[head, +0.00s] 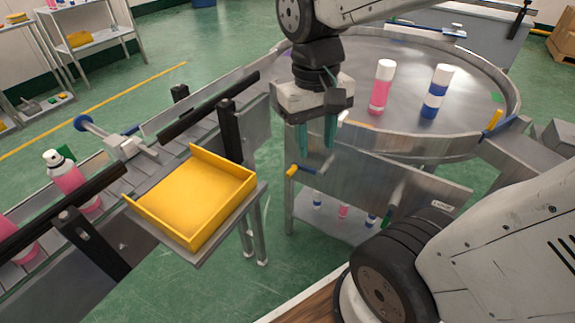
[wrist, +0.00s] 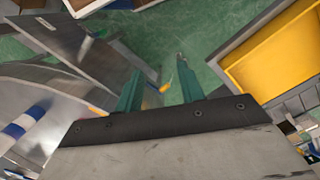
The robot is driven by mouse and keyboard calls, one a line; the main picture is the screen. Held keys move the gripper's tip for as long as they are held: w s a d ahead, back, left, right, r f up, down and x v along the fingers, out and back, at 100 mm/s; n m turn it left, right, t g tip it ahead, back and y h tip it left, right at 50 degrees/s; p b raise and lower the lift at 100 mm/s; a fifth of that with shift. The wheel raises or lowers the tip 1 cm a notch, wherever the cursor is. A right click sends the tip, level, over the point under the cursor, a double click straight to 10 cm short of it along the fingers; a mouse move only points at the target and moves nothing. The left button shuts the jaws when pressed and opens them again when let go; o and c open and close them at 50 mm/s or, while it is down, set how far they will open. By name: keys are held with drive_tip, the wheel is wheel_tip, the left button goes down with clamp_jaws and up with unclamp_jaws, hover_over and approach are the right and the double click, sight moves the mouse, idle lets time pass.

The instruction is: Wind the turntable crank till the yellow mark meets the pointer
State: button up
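The turntable (head: 425,128) is a round grey metal disc with a raised rim at the upper right of the head view. An orange-yellow patch (head: 363,125) shows on its near edge. A yellow peg on a blue base (head: 494,121) stands at the right rim; it looks like the pointer, but I cannot be sure. A crank-like yellow grip with a blue arm (head: 292,171) is at the left end of the panel below the turntable; it also shows in the wrist view (wrist: 165,87). My gripper (head: 316,150) points down above and right of this grip, open and empty, apart from it.
A pink can (head: 381,88) and a blue-white can (head: 436,92) stand on the turntable. A yellow tray (head: 195,200) is left of the crank, beside a conveyor (head: 160,172) with pink cans. Green floor is clear between tray and panel.

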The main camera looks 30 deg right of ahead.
drive_tip(key=w+d+f+m+g, duration=0.2)
drive_tip(key=w+f+m, duration=0.2)
drive_tip(key=w+f, duration=0.5)
drive_tip(key=m+h, duration=0.1)
drive_tip(key=m, duration=0.6)
approach(290, 170)
drive_tip(key=f, duration=0.2)
drive_tip(key=shift+g, duration=0.3)
drive_tip(key=x, duration=0.6)
drive_tip(key=shift+d+f, duration=0.1)
drive_tip(key=shift+f, duration=0.1)
drive_tip(key=shift+c, duration=0.3)
